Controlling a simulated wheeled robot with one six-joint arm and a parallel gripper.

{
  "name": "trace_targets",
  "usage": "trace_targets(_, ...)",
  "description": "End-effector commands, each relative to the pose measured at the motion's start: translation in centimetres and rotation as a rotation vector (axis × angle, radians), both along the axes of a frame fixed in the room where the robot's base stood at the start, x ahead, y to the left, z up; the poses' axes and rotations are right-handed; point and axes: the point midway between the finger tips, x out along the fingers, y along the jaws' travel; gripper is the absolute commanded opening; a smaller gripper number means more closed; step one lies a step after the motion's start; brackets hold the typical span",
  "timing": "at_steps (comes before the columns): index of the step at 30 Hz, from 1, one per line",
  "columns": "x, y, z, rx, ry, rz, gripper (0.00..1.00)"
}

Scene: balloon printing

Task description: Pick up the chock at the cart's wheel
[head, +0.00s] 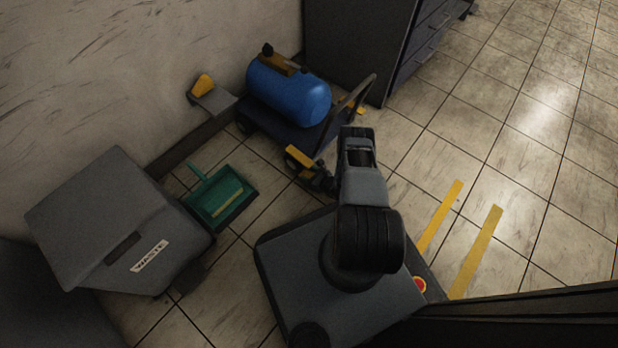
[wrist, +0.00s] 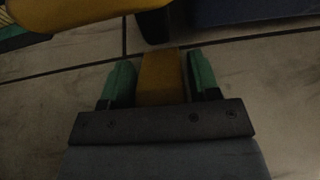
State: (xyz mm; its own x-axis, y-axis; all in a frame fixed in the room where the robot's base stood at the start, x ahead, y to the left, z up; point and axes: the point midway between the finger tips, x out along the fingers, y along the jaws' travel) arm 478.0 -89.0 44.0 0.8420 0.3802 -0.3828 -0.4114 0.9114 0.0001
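A yellow chock (wrist: 161,75) lies on the floor in the wrist view, just in front of a dark wheel (wrist: 154,26). My gripper (wrist: 161,80) has its green fingers on both sides of the chock. The fingers are very close to it, and I cannot tell whether they press on it. In the head view my gripper (head: 326,180) is low by the cart's near end, and my arm partly hides it. The cart (head: 285,132) is dark and low, with a push handle and a blue tank (head: 288,92) on its deck.
A yellow part (head: 300,159) is at the cart's near corner, close to my gripper. A green dustpan (head: 222,197) and a grey waste bin (head: 120,220) stand to the left. A dark cabinet (head: 350,45) is behind the cart. The tiled floor to the right is clear, with yellow stripes (head: 475,250).

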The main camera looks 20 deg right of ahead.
Motion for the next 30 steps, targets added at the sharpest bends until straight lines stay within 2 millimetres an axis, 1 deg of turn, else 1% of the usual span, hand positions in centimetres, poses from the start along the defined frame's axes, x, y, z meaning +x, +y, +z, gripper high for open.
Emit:
trace_targets(1, 0.0, 0.0, 0.0, 0.0, 0.0, 0.001, 0.51)
trace_targets(9, 0.1, 0.2, 0.0, -0.001, 0.0, 0.004, 0.25)
trace_targets(12, 0.1, 0.2, 0.1, -0.001, -0.001, 0.005, 0.17)
trace_targets(20, 0.1, 0.2, 0.1, -0.001, -0.001, 0.005, 0.17)
trace_targets(25, 0.1, 0.2, 0.7, 0.0, -0.002, 0.005, 0.17)
trace_targets(29, 0.1, 0.2, 1.6, 0.0, -0.002, 0.005, 0.17)
trace_targets(30, -0.1, 0.1, 1.3, 0.0, 0.0, 0.005, 0.17)
